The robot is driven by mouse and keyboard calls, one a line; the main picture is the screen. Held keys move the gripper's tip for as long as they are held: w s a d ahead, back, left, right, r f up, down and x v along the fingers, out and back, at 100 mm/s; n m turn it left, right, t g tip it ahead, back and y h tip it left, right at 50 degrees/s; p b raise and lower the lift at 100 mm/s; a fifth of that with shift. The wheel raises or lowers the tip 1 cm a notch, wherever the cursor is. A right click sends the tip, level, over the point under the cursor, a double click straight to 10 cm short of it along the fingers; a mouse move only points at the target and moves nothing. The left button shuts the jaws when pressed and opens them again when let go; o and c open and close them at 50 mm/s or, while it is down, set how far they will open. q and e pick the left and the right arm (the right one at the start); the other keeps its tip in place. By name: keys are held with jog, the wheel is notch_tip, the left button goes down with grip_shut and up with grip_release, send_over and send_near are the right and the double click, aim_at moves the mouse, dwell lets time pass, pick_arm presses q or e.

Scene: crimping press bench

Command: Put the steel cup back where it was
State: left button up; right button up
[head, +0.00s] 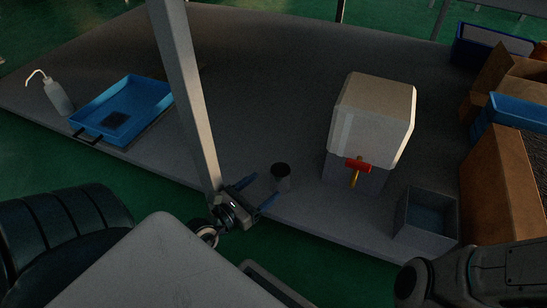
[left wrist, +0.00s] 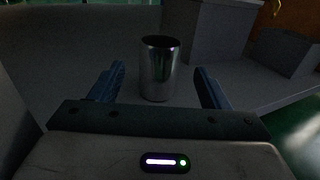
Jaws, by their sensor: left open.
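The steel cup (head: 281,178) stands upright on the bench near its front edge, left of the white press. My left gripper (head: 260,191) is open, its two fingers pointing toward the cup. In the left wrist view the shiny steel cup (left wrist: 160,72) shows upright, centred in the gap between the fingers, with clear space to each side. Whether the fingertips reach beside the cup or stop just short of it, I cannot tell. My right arm shows at the lower right of the head view, with its gripper out of view.
The press (head: 372,115) with a red and yellow handle (head: 357,167) stands right of the cup. A grey open bin (head: 427,213) is further right, near cardboard boxes (head: 497,185). A blue tray (head: 124,107) and a white bottle (head: 58,97) are at left. The bench middle is clear.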

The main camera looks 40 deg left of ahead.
pick_arm(q)
jog(key=shift+s+a, duration=0.25)
jog(key=shift+s, duration=1.05)
jog(key=shift+s, duration=0.1)
